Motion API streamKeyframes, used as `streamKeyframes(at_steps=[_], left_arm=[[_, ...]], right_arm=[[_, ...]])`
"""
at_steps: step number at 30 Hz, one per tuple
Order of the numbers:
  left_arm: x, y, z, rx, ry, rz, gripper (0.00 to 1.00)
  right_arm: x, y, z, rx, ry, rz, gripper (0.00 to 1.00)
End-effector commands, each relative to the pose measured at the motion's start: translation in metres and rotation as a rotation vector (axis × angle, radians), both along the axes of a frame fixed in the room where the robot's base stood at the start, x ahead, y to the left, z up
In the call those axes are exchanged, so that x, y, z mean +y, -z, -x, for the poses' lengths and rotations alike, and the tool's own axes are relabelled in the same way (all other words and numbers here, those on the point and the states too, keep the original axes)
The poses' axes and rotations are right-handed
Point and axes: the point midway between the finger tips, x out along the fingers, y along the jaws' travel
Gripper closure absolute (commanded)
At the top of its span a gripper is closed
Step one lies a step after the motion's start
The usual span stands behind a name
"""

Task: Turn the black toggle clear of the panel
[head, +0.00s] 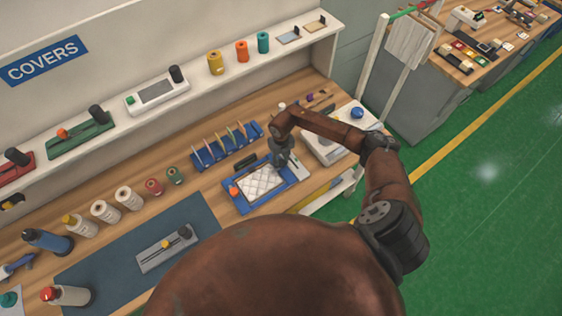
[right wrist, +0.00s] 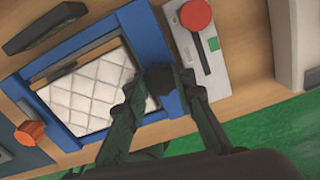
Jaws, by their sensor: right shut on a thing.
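A white quilted panel (right wrist: 85,88) lies in a blue frame (right wrist: 135,18) on the bench. The panel (head: 262,182) also shows in the head view, in its blue frame (head: 243,208). My right gripper (right wrist: 158,88) is shut on the black toggle (right wrist: 158,76) at the frame's right side. The toggle seems to overlap the panel's right edge, but the fingers hide part of it, so its angle is unclear. In the head view my right gripper (head: 281,160) covers the toggle. My left gripper is not in view.
An orange knob (right wrist: 30,132) sits at the frame's left side. A grey plate with a red knob (right wrist: 195,15) stands close right of my fingers. A black handle (right wrist: 43,27) and a blue rack (head: 225,148) lie behind. Bottles and spools (head: 129,198) stand left.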

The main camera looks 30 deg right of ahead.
Motion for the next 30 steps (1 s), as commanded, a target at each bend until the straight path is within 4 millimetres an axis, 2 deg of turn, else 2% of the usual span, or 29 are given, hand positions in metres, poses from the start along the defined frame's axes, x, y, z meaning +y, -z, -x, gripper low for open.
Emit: streamKeyframes(at_steps=[8,30], left_arm=[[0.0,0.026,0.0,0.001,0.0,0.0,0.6],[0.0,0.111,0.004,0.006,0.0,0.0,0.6]], right_arm=[[-0.001,0.003,-0.001,-0.003,-0.17,0.003,1.0],[-0.001,0.004,-0.001,-0.001,-0.868,0.004,1.0]])
